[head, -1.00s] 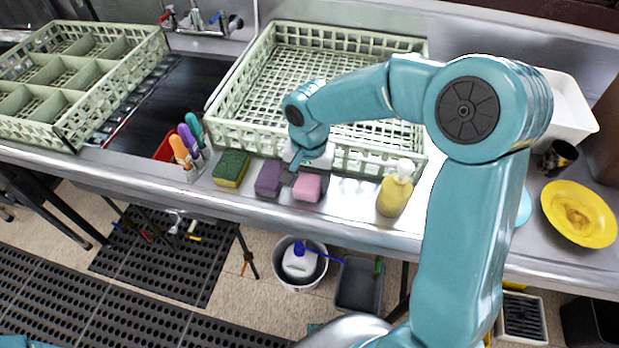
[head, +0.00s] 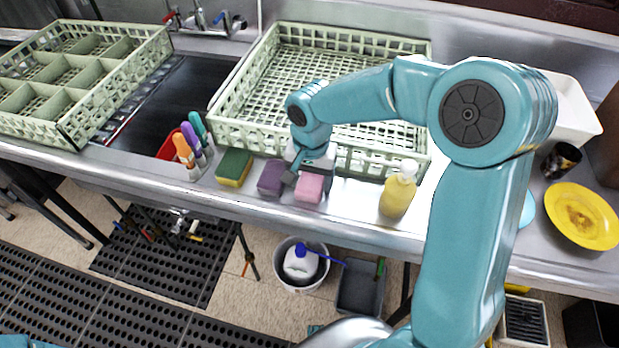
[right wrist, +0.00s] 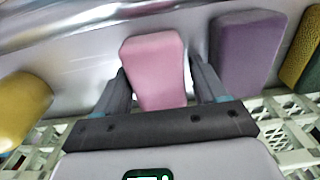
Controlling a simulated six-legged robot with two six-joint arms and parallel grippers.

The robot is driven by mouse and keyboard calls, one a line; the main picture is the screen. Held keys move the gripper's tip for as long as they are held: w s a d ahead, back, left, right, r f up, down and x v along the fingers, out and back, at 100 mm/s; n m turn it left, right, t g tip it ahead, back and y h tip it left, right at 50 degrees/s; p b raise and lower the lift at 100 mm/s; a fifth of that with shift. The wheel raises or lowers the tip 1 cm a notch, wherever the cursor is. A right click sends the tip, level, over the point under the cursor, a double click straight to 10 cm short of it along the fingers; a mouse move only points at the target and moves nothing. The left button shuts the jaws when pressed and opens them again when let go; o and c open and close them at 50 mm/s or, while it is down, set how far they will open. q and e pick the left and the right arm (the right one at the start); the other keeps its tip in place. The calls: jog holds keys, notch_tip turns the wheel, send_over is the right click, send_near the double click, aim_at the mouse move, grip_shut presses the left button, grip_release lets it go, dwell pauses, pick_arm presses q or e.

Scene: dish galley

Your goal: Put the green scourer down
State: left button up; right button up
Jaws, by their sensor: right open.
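The green scourer (head: 234,166) lies on the counter's front strip, green side up over a yellow layer. It also shows at the right edge of the right wrist view (right wrist: 304,58). Right of it stand a purple sponge (head: 271,178) and a pink sponge (head: 309,189). My right gripper (right wrist: 160,88) is open, with one finger on each side of the pink sponge. The purple sponge lies just outside one finger. In the head view my right gripper (head: 307,175) partly hides the back of the pink sponge. My left gripper is out of view.
A pale green rack (head: 238,132) stands close behind the sponges. A yellow soap bottle (head: 397,193) stands to the right, and a caddy with coloured handles (head: 192,150) to the left. The counter's front edge is close. Bare counter (head: 350,192) shows between pink sponge and bottle.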

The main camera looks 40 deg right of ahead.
aim_at(315, 180)
jog(key=shift+s+f, duration=0.4)
jog(key=shift+r+p, duration=0.25)
jog(key=shift+p, duration=0.2)
notch_tip(315, 180, up, 17)
jog(key=p, duration=0.1)
jog(key=shift+d, duration=0.25)
jog(key=shift+w+d, duration=0.1)
jog(key=shift+f, duration=0.1)
